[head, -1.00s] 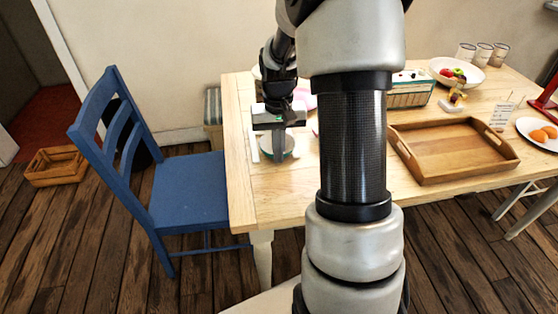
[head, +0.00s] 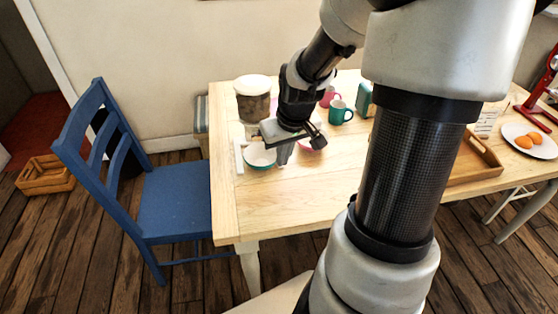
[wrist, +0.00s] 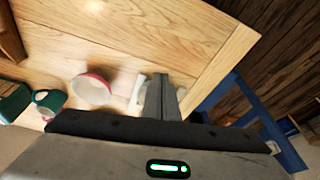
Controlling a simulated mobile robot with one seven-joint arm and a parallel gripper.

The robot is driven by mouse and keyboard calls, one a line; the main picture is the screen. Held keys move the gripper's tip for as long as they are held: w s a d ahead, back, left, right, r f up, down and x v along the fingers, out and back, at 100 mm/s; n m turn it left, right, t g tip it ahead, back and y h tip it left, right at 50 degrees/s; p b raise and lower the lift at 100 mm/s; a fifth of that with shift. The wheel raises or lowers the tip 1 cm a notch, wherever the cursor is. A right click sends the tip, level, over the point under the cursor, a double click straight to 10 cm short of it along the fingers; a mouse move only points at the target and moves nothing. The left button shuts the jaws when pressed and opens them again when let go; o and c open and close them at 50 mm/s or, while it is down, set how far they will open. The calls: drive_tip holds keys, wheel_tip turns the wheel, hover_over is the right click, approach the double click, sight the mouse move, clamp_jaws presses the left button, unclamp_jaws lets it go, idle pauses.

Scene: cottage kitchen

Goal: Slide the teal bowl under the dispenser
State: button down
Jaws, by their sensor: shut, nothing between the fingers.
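The teal bowl (head: 258,158), pale inside, sits on the table near its left end in the head view. The dispenser (head: 252,103), a brown container with a white lid, stands behind it. A white piece (head: 239,157) lies left of the bowl. My gripper (head: 283,158) is shut and empty, pointing down at the bowl's right side. I cannot tell whether it touches the bowl. In the wrist view the shut fingers (wrist: 163,98) cover the middle, and I cannot make out the teal bowl there.
A pink bowl (head: 311,146) sits just right of my gripper, also in the wrist view (wrist: 92,90). A teal mug (head: 340,112) and a pink mug (head: 328,97) stand behind. A blue chair (head: 175,205) is left of the table. The table front is clear.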

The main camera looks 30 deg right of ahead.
sight(267, 157)
drive_tip(key=b+x, duration=0.4)
drive_tip(key=x, duration=0.6)
drive_tip(key=shift+s+a+b, duration=0.1)
drive_tip(key=shift+a+b, duration=0.05)
drive_tip(key=shift+b, duration=0.25)
drive_tip(key=w, duration=0.3)
drive_tip(key=shift+w+b, duration=0.15)
drive_tip(key=shift+b, duration=0.15)
drive_tip(key=shift+w+r, duration=0.1)
drive_tip(key=shift+w, duration=0.3)
drive_tip(key=w, duration=0.4)
drive_tip(key=shift+d, duration=0.25)
drive_tip(key=shift+s, duration=0.1)
